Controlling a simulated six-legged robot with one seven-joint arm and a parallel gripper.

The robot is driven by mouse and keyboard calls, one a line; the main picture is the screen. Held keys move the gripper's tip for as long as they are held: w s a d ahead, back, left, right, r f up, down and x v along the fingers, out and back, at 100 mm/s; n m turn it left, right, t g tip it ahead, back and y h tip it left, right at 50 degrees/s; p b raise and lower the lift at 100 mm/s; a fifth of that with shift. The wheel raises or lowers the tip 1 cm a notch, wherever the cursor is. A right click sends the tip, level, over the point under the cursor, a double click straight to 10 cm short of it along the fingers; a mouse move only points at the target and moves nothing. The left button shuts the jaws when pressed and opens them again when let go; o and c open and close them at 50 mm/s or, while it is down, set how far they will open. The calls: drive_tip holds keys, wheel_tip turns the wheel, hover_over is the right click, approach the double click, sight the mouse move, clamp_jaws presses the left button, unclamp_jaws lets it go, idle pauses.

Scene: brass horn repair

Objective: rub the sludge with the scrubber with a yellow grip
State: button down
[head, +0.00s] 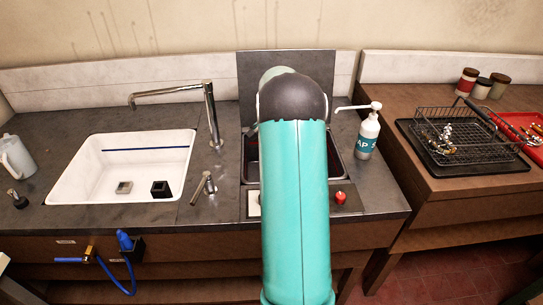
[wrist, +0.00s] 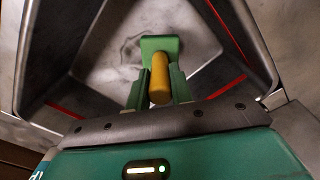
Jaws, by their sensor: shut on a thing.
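The scrubber with a yellow grip (wrist: 160,84) is in my gripper (wrist: 158,88) in the wrist view. My two green fingers are shut on either side of the yellow grip. A green block (wrist: 161,44), apparently the scrubber's head, shows beyond the grip, over the pale floor of a dark metal basin (wrist: 236,34). Grey smears (wrist: 128,52), which may be the sludge, mark that floor beside the block. I cannot tell whether the block touches the floor. In the head view my arm hides the gripper, the scrubber and most of the dark basin (head: 251,160).
The basin walls, with a red line, rise close around my gripper. A soap bottle (head: 368,135) and red knob (head: 340,197) stand to the right. A white sink (head: 80,180) and chrome tap (head: 212,115) are left. A wire rack (head: 470,125) stands farther right.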

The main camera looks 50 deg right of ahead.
drive_tip(key=shift+r, duration=0.85)
drive_tip(key=shift+w, duration=0.1)
